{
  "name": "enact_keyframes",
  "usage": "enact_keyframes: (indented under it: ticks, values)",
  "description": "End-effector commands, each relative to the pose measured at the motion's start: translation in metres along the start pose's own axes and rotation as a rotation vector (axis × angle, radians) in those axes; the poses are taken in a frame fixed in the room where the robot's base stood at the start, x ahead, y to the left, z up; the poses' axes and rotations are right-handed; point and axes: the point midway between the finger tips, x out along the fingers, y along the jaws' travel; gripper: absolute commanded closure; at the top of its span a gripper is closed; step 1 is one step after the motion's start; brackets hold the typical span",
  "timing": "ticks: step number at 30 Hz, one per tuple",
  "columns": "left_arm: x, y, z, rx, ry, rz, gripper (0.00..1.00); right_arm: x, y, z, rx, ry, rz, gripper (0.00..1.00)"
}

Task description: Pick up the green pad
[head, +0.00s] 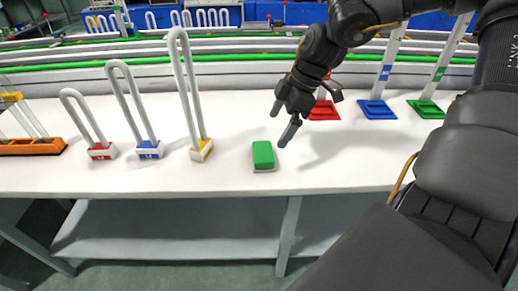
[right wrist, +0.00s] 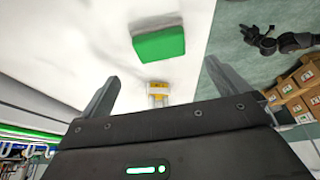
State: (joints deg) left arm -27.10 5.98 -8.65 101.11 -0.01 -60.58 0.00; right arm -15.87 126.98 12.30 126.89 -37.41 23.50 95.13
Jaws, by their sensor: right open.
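The green pad (head: 263,155) is a small green block with a pale base, lying on the white table near its front edge. It also shows in the right wrist view (right wrist: 158,43), ahead of the fingertips. My right gripper (head: 283,120) is open and empty, above and just behind the pad in the head view, apart from it. Its two fingers also show in the right wrist view (right wrist: 162,72), spread wide. A black gripper (right wrist: 262,40), seemingly my left, shows small at the right wrist view's top right; its jaw state is unclear.
Red (head: 102,151), blue (head: 150,149) and yellow (head: 202,150) bases with white loops stand left of the pad. Red (head: 323,111), blue (head: 377,109) and green (head: 427,108) holders stand behind right. The table around the pad is clear.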

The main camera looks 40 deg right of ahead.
Motion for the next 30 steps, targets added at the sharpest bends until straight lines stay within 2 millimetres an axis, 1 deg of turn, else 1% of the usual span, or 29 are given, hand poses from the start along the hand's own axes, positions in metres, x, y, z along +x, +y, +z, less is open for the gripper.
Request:
enact_keyframes:
  ticks: [1, 3, 7, 10, 17, 24, 27, 30]
  values:
    - [0.0, 0.0, -0.001, 0.0, 0.002, 0.0, 0.64, 0.009, -0.001, 0.001, 0.0, -0.003, -0.004, 0.0]
    - [-0.003, 0.0, -0.003, -0.001, 0.004, -0.001, 0.64, 0.021, -0.001, 0.002, 0.002, -0.005, -0.005, 0.0]
    - [-0.007, -0.001, -0.005, -0.001, 0.008, -0.001, 0.64, 0.04, -0.001, 0.002, 0.002, -0.004, -0.004, 0.0]
    - [-0.009, -0.001, -0.006, -0.001, 0.008, -0.001, 0.64, 0.048, -0.001, 0.002, 0.002, -0.002, -0.002, 0.0]
    - [-0.01, -0.001, -0.006, -0.001, 0.007, -0.001, 0.64, 0.053, -0.001, 0.002, 0.003, -0.001, 0.0, 0.0]
    - [-0.01, 0.0, -0.006, -0.001, 0.005, -0.001, 0.64, 0.087, -0.003, 0.002, 0.004, -0.004, -0.004, 0.0]
    - [-0.012, 0.0, -0.008, -0.001, 0.01, -0.001, 0.64, 0.097, -0.002, 0.001, 0.004, -0.002, -0.002, 0.0]
    - [-0.016, 0.0, -0.012, -0.002, 0.019, -0.001, 0.64, 0.102, -0.002, 0.001, 0.004, 0.0, 0.0, 0.0]
